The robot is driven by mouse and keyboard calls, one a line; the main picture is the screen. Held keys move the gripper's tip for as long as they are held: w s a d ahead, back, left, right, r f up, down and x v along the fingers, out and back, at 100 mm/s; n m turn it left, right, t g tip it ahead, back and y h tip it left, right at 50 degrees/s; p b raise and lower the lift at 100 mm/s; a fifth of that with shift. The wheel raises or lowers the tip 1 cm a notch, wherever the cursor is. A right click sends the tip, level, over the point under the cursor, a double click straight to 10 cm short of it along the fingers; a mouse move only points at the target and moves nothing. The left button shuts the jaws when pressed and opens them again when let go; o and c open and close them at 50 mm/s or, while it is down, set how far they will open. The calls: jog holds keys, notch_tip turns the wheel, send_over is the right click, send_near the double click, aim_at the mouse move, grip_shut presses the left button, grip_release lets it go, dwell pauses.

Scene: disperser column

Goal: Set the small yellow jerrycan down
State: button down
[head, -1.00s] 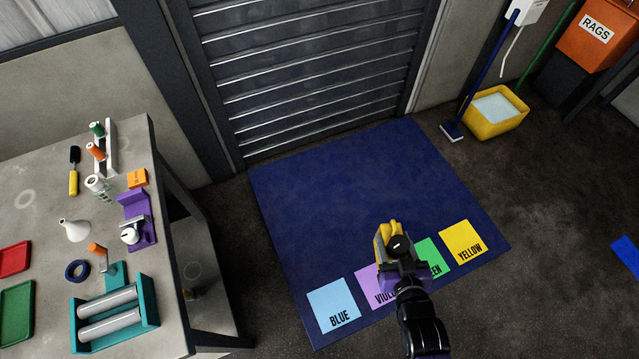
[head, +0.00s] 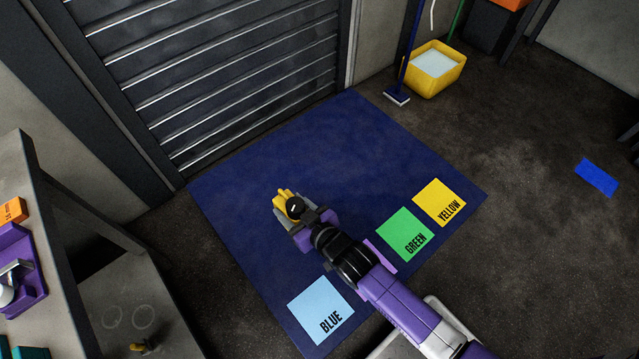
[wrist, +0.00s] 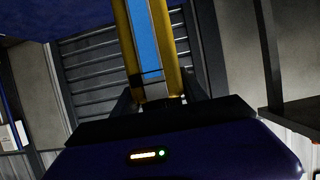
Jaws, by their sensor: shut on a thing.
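My gripper (head: 290,212) is shut on the small yellow jerrycan (head: 281,197), over the dark blue mat (head: 330,150). The arm hides part of the jerrycan in the head view. In the wrist view, yellow parts of the jerrycan (wrist: 172,40) stand between the fingers, with a light blue strip between them. I cannot tell whether the jerrycan touches the mat. On the mat's near side lie a blue card (head: 318,305), a green card (head: 404,232) and a yellow card (head: 438,200). The violet card (head: 381,254) is mostly hidden under my arm.
A shutter door (head: 230,80) is behind the mat. A yellow bucket (head: 436,75) and a broom stand at the back right. A workbench (head: 25,165) is at the left. A blue patch (head: 597,176) lies on the floor at the right. The mat's far half is clear.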

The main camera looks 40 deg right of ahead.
jog(key=w+f+b, duration=0.1)
jog(key=f+b, duration=0.2)
jog(key=w+f+b, duration=0.1)
jog(key=f+b, duration=0.3)
jog(key=w+f+b, duration=0.2)
jog(key=f+b, duration=0.1)
jog(key=shift+a+f+b, duration=0.1)
jog(key=shift+f+b, duration=0.15)
jog(key=shift+b, duration=0.05)
notch_tip(320, 180, down, 20)
jog(key=b, duration=1)
jog(key=shift+r+b, duration=0.2)
jog(key=shift+b, duration=0.2)
jog(key=shift+f, duration=0.2)
jog(key=c, duration=0.6)
grip_release()
